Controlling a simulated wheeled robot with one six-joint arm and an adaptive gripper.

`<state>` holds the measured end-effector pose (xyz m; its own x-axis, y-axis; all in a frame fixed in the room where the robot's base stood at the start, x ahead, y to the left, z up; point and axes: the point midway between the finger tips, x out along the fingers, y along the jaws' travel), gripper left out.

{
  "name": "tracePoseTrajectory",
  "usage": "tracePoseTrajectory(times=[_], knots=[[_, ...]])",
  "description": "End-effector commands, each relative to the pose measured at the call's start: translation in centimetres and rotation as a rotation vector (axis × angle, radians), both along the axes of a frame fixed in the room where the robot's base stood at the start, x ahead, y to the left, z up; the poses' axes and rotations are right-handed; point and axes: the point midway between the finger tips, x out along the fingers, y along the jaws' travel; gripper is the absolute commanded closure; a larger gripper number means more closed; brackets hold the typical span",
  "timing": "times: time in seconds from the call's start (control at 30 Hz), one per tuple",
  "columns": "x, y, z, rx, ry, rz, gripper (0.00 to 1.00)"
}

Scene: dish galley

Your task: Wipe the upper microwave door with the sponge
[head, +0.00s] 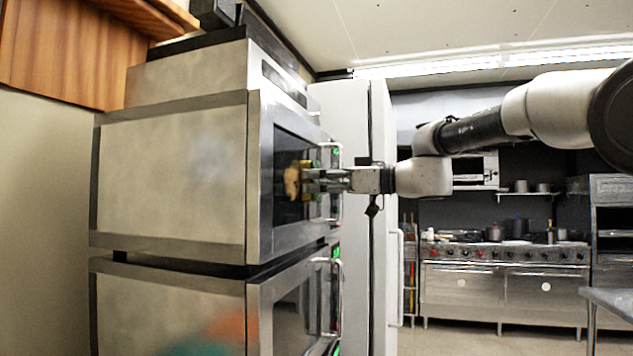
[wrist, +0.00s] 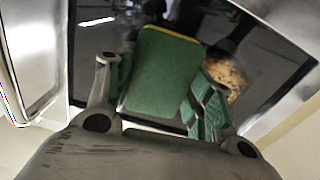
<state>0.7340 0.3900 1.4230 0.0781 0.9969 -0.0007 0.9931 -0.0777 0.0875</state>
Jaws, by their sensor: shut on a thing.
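The upper microwave (head: 175,180) has a steel-framed door with a dark glass pane (head: 287,150), and the door looks closed. A tan-brown patch (head: 292,183) shows on the glass; it also shows in the wrist view (wrist: 226,80), beyond the right finger. My gripper (head: 314,181) is shut on the sponge (head: 307,164), right in front of the door. In the wrist view the sponge (wrist: 160,72) is green with a yellow far edge, between my two fingers (wrist: 155,98). I cannot tell whether the sponge touches the glass.
A lower microwave (head: 170,305) stands beneath the upper one. A vertical handle (head: 337,180) is at the right side of the upper door. A tall white cabinet (head: 350,240) stands just beyond. A stove (head: 505,275) with pots is against the back wall, with open floor before it.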

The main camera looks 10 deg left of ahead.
Motion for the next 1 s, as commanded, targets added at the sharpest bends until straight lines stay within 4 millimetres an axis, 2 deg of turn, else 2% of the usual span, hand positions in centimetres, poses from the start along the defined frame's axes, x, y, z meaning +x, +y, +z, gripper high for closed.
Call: tracePoseTrajectory(times=[0.4, 0.77, 1.0], knots=[[-3.4, 0.3, 0.1, 0.003, 0.000, 0.004, 0.67], [-4.8, 0.3, 0.1, 0.002, 0.000, 0.003, 0.67], [-7.0, 0.4, 0.1, 0.002, -0.001, 0.004, 0.67]])
